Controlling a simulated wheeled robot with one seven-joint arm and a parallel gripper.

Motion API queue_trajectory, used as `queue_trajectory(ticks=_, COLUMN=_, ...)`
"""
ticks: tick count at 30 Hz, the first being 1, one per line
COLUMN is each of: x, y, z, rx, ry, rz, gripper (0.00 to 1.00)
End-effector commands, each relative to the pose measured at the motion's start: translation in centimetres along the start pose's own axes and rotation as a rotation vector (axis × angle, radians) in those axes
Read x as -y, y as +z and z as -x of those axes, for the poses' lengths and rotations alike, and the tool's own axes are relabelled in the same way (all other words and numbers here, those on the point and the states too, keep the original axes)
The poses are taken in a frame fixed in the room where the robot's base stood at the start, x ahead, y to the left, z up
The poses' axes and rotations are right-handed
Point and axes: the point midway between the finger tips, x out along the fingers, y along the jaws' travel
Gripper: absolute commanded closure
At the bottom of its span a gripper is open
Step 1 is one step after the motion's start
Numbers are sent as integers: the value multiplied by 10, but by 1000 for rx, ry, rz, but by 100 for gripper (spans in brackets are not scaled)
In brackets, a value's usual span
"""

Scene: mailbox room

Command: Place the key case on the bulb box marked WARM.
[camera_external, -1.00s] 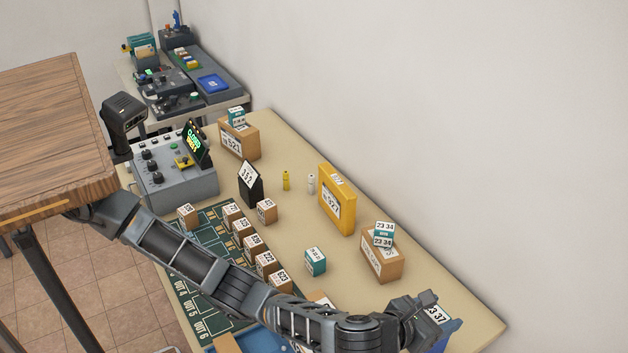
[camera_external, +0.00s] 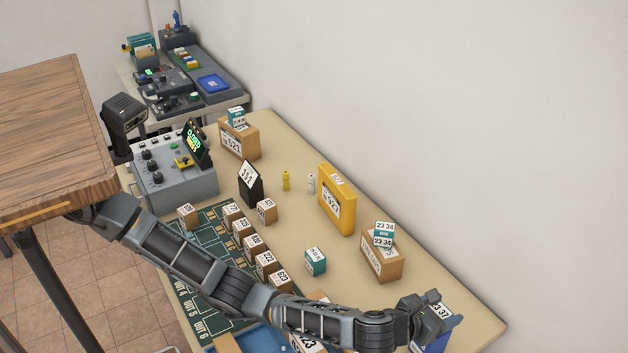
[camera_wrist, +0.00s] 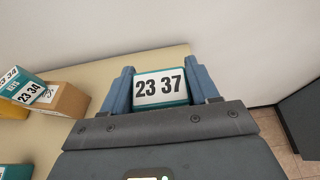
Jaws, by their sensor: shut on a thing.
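My gripper (camera_wrist: 162,92) is shut on a teal case with a white label reading 23 37 (camera_wrist: 160,90). The case sits between the blue fingers in the wrist view. In the external view, my gripper (camera_external: 438,325) is over the near right end of the table, and the case's label (camera_external: 440,311) shows there. Another teal case marked 23 34 (camera_external: 384,235) rests on a cardboard box (camera_external: 382,263); both also show at the left of the wrist view. A small teal box (camera_external: 316,261) stands on the table to their left. I cannot read WARM on anything.
A yellow box marked 927 (camera_external: 336,205) stands near the wall. Several small brown boxes stand on or beside the green board (camera_external: 205,300). Bare tabletop (camera_external: 340,280) lies around the small teal box.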

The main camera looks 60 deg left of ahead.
Motion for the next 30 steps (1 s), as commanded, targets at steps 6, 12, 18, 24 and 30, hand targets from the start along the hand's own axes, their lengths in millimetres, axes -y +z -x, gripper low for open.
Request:
queue_trajectory(ticks=6, x=0, y=1, z=0, rx=1, ry=0, rz=0, gripper=73)
queue_trajectory(ticks=12, x=0, y=-1, z=-1, rx=1, ry=0, rz=1, gripper=27)
queue_trajectory(ticks=18, x=0, y=-1, z=0, rx=1, ry=0, rz=1, gripper=15)
queue_trajectory(ticks=24, x=0, y=0, z=0, rx=1, ry=-1, rz=1, gripper=15)
queue_trajectory(ticks=30, x=1, y=6, z=13, rx=2, ry=-1, rz=0, gripper=15)
